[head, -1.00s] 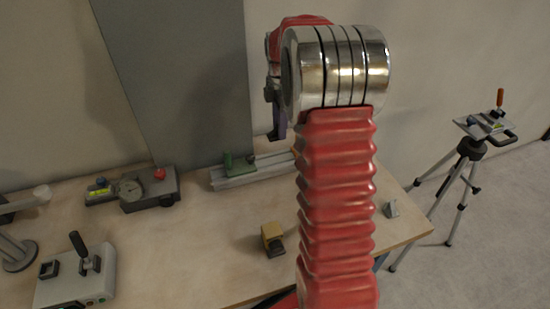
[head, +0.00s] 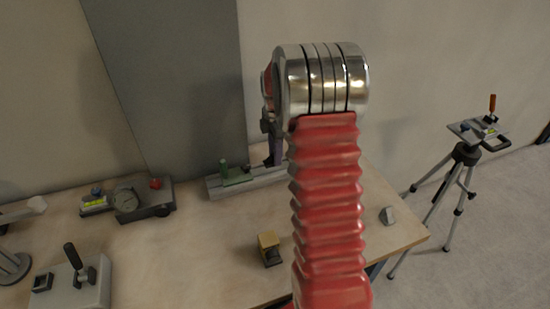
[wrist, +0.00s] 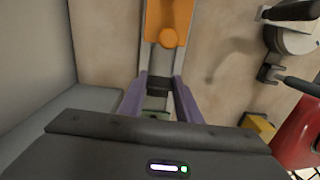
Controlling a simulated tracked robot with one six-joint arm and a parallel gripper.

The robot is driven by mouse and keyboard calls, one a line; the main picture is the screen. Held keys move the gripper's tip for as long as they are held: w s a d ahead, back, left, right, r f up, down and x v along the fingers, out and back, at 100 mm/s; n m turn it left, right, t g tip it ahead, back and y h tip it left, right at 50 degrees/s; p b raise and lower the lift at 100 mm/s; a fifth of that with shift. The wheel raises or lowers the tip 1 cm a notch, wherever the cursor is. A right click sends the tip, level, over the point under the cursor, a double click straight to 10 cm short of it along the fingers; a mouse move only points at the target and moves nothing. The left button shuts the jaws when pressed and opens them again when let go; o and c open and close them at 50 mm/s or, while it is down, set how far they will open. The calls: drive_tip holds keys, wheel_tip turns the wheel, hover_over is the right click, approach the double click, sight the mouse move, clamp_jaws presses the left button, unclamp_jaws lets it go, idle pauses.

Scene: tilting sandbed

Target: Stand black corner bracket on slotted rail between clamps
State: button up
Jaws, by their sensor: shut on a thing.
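The slotted rail (head: 262,184) lies along the back of the bench in the head view. A green clamp (head: 235,176) sits on it. In the wrist view the rail (wrist: 150,62) runs up the picture, with an orange clamp (wrist: 166,28) at its far end and part of the green clamp (wrist: 154,116) near my gripper. My gripper (wrist: 159,86) is shut on the black corner bracket (wrist: 158,85), its purple fingers either side. The bracket is between the two clamps, over the rail. I cannot tell whether it touches the rail. My arm hides the right part in the head view.
A dial gauge block (head: 143,201) stands left of the rail. A tan block (head: 268,247) and a grey box with a black lever (head: 75,282) are nearer. A small grey block (head: 387,215) lies at right. A tripod (head: 466,155) stands off the bench.

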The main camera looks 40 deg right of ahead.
drive_tip(key=shift+f, duration=1.05)
drive_tip(key=o, duration=1.2)
drive_tip(key=shift+f, duration=0.1)
drive_tip(key=shift+c, duration=0.2)
wheel_tip(320, 180, up, 12)
drive_tip(key=shift+r, duration=0.1)
